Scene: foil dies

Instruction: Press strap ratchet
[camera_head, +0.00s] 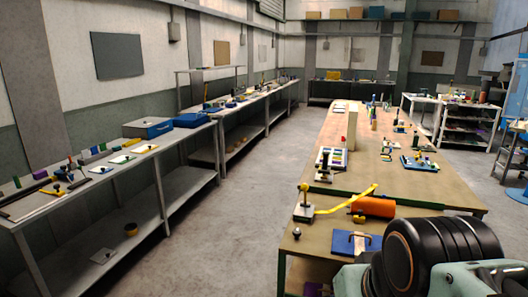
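On the near end of the wooden workbench (400,176) stands a small device with a grey base and an upright yellow-knobbed lever (304,203). A yellow strap-like bar (347,200) slants up to the right from it, above an orange cylinder (373,207). This may be the strap ratchet, but the view is too small to be sure. Part of my arm, dark and pale green, fills the lower right corner. My gripper is not in view.
A long grey bench (97,172) with small tools and a blue box (147,128) runs along the left wall. Open concrete floor (240,195) lies between it and the workbench. Shelving (470,120) stands at the right. The workbench's middle holds several small fixtures.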

